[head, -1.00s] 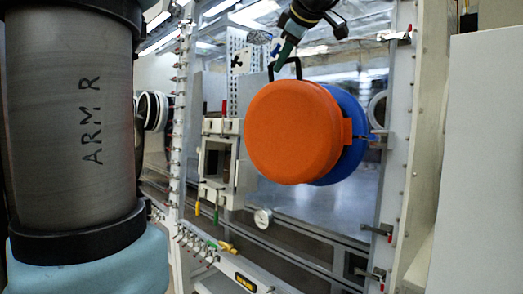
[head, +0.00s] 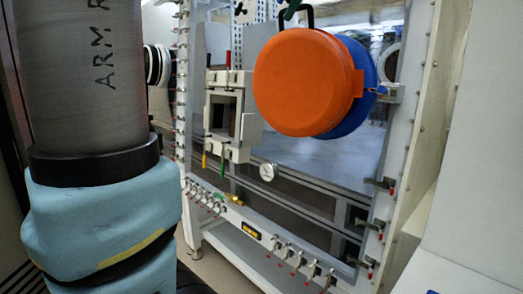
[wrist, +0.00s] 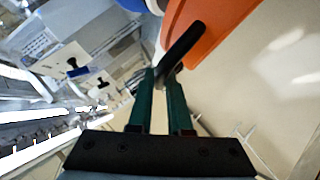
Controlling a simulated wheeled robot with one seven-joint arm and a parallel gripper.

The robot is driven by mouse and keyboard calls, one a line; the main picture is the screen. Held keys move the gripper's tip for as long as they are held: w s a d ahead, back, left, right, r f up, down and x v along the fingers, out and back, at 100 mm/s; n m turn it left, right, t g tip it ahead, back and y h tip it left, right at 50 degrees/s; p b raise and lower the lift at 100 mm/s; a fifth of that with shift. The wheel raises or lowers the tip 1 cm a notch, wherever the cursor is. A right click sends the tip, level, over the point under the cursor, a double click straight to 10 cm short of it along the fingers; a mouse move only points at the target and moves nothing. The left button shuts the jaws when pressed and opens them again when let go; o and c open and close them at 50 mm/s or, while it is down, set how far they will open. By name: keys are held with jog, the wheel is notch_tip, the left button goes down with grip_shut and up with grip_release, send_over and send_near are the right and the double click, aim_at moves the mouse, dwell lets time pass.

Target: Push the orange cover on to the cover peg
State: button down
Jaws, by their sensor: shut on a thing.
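The orange cover (head: 303,82) is a round disc with a side tab and a black handle (head: 310,14) on top. It hangs upright in front of a blue round part (head: 366,88), which it mostly hides. My gripper (head: 290,8) is at the top edge of the head view, mostly cut off. In the wrist view my gripper's teal fingers (wrist: 162,82) are shut on the black handle (wrist: 181,46), with the orange cover (wrist: 212,28) beyond. I cannot make out the cover peg. I cannot tell whether the cover touches the blue part.
A white box-shaped port (head: 228,112) stands left of the cover on the glovebox front. Several valves (head: 290,252) line the lower rail. A white frame post (head: 425,110) stands at the right. The window below the cover looks clear.

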jog(key=shift+w+d+f+p, duration=0.2)
jog(key=shift+w+d+p, duration=0.95)
jog(key=shift+d+p, duration=0.15)
jog(key=shift+w+d+f+p, duration=0.15)
jog(key=shift+w+d+p, duration=1)
jog(key=shift+p, duration=0.25)
